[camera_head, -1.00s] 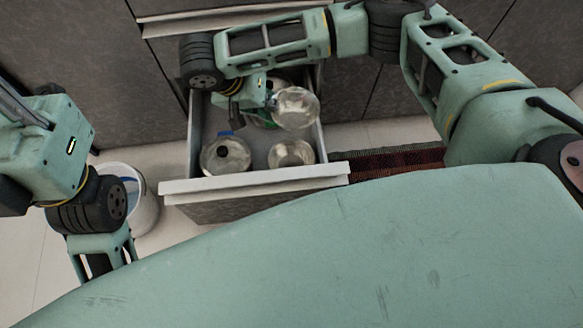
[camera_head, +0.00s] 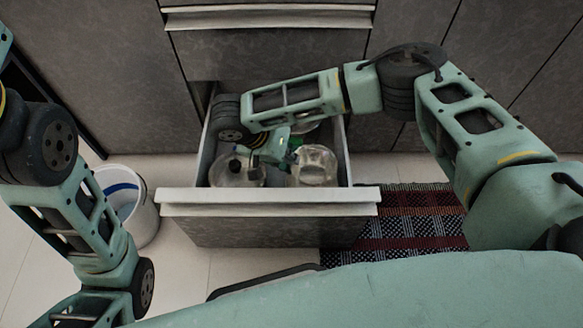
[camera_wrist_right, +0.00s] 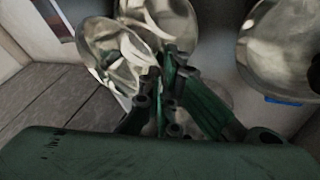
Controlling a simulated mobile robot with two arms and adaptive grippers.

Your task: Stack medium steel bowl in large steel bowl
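My right gripper (camera_head: 291,150) reaches down into the open drawer. In the right wrist view its fingers (camera_wrist_right: 165,80) are close together at the rim of a shiny steel bowl (camera_wrist_right: 112,45), which looks like the medium one. In the head view this bowl (camera_head: 314,160) is at the drawer's front right, over or in the large steel bowl; I cannot tell whether they touch. Another steel bowl surface (camera_wrist_right: 175,18) shows behind it in the wrist view. My left gripper (camera_head: 80,312) is at the bottom left, partly cut off; its fingers are unclear.
A round shiny vessel (camera_head: 236,172) sits at the drawer's front left. Another shiny rim (camera_head: 306,127) shows farther back. The drawer front (camera_head: 270,203) stands out over a patterned rug (camera_head: 405,222). A white bucket (camera_head: 143,222) stands on the floor at left.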

